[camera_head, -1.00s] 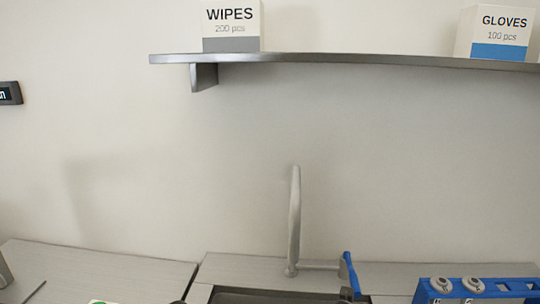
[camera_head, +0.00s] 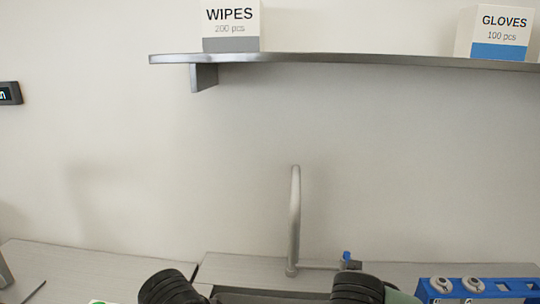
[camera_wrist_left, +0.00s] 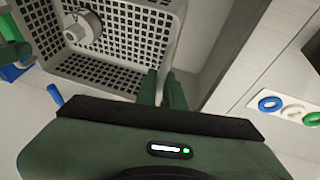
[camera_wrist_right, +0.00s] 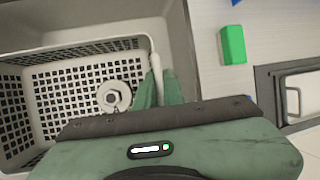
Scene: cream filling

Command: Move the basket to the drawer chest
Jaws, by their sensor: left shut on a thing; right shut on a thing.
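The basket is light grey with mesh walls and a mesh floor. It shows in the left wrist view (camera_wrist_left: 92,82) and the right wrist view (camera_wrist_right: 72,52). A round pale part (camera_wrist_right: 113,97) lies inside it. My left gripper (camera_wrist_left: 160,85) is shut on the basket's rim. My right gripper (camera_wrist_right: 157,85) is shut on the rim at another place. Neither gripper's fingers show in the head view, where only dark parts of my two arms rise at the bottom edge. I cannot make out a drawer chest for sure.
A tap (camera_head: 295,220) stands at the sink by the wall. A blue rack (camera_head: 475,290) is at the right. A shelf (camera_head: 340,58) holds a wipes box (camera_head: 231,45) and a gloves box (camera_head: 495,32). A green block (camera_wrist_right: 232,45) lies on a pale surface.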

